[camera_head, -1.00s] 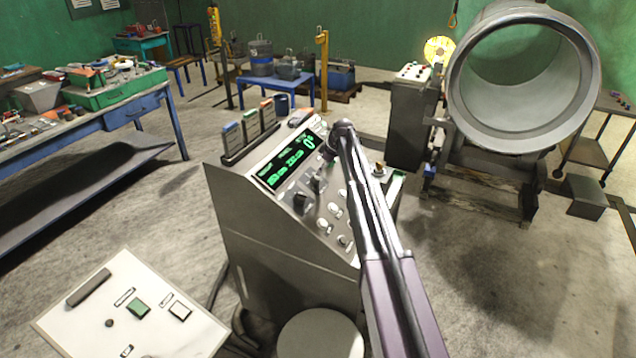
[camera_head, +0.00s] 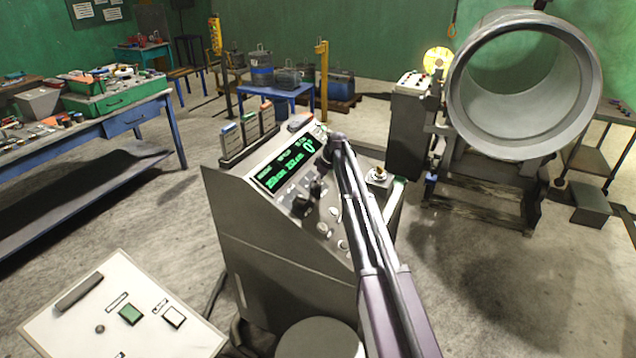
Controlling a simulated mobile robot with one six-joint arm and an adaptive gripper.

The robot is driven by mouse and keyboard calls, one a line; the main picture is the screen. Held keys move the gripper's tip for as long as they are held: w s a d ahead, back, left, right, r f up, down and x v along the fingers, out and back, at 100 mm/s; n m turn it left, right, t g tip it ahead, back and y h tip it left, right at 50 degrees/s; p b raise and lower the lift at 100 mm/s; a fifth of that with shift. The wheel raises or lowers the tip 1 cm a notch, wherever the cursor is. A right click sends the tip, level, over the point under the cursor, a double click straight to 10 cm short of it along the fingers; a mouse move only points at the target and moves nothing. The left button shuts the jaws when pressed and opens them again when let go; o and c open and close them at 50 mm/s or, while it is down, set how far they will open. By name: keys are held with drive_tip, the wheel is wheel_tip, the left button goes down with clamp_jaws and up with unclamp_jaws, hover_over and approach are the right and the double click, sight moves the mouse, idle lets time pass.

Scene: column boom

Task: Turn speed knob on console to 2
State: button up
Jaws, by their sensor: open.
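The grey console (camera_head: 265,240) stands in the middle with a sloped panel. Its display (camera_head: 285,172) shows green digits, including a large 0°. A dark knob (camera_head: 300,201) sits below the display; its scale marks are too small to read, so I cannot tell its setting or whether it is the speed knob. My arm reaches in from the lower right. My gripper (camera_head: 320,176) is open and points down at the panel, just up and right of the dark knob. Its fingertips are small and dark; I cannot tell whether they touch anything. My arm hides part of the panel's right side.
Several pale buttons (camera_head: 324,228) lie right of the knob. Upright tagged holders (camera_head: 250,128) stand along the console's upper left edge. A white panel (camera_head: 75,325) with a green button is at lower left. A large pipe (camera_head: 470,100) stands at the right. Open floor lies left of the console.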

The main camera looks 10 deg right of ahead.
drive_tip(key=c, duration=1.2)
drive_tip(key=shift+o, duration=0.2)
drive_tip(key=o, duration=1.2)
drive_tip(key=shift+n, duration=0.3)
drive_tip(key=shift+c, duration=0.2)
drive_tip(key=p+v, duration=1.2)
drive_tip(key=v, duration=0.1)
drive_tip(key=shift+r+p, duration=0.4)
drive_tip(key=shift+r, duration=0.05)
